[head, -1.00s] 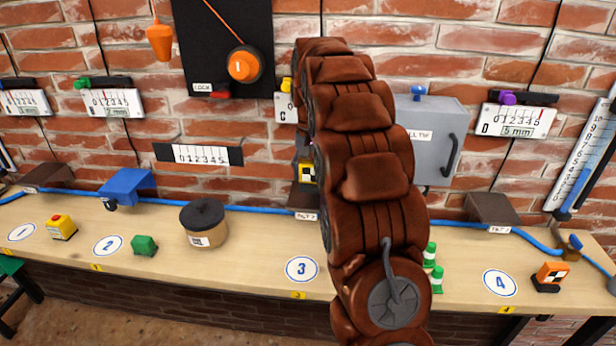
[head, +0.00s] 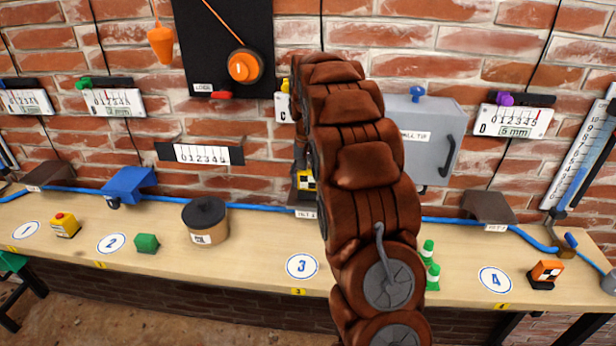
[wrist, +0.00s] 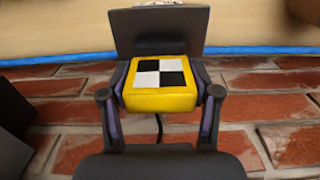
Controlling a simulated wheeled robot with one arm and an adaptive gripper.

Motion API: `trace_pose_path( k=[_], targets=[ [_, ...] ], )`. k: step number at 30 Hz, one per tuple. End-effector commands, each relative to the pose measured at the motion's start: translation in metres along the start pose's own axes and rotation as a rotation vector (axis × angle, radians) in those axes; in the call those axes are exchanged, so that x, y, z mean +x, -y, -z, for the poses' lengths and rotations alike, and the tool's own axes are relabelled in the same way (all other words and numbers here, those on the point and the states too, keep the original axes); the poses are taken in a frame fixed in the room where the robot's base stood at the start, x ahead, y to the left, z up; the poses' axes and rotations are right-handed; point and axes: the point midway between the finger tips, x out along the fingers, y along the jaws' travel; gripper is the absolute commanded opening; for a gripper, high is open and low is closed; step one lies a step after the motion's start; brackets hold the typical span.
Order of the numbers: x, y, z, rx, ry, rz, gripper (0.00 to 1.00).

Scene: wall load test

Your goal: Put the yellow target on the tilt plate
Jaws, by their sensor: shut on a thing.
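The yellow target (wrist: 160,95), a yellow block with a black-and-white checkered face, sits between the two fingers of my gripper (wrist: 160,82). The gripper is shut on it. In the head view a small part of the target (head: 306,181) shows left of my brown arm, above the back of the bench; the arm hides most of the gripper. In the wrist view a dark grey plate (wrist: 158,20), apparently the tilt plate, lies just beyond the block. Whether block and plate touch cannot be told. In the head view my arm and gripper mostly hide that plate.
Other tilted plates (head: 488,207) line the bench's back edge with a blue hose (head: 262,208). A lidded round tub (head: 205,222), green block (head: 146,243), green-white pegs (head: 432,276) and orange target (head: 545,273) stand on the bench. A grey wall box (head: 425,140) is right of my arm.

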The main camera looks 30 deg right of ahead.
Motion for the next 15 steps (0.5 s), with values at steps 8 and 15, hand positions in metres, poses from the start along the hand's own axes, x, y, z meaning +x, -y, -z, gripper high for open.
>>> trace_pose_path(
  k=[8,15],
  targets=[
    [0.0018,0.0003,0.0005,0.0,-0.003,0.001,0.11],
    [0.0024,0.0003,0.0006,-0.001,-0.003,0.0,0.8]
  ],
)
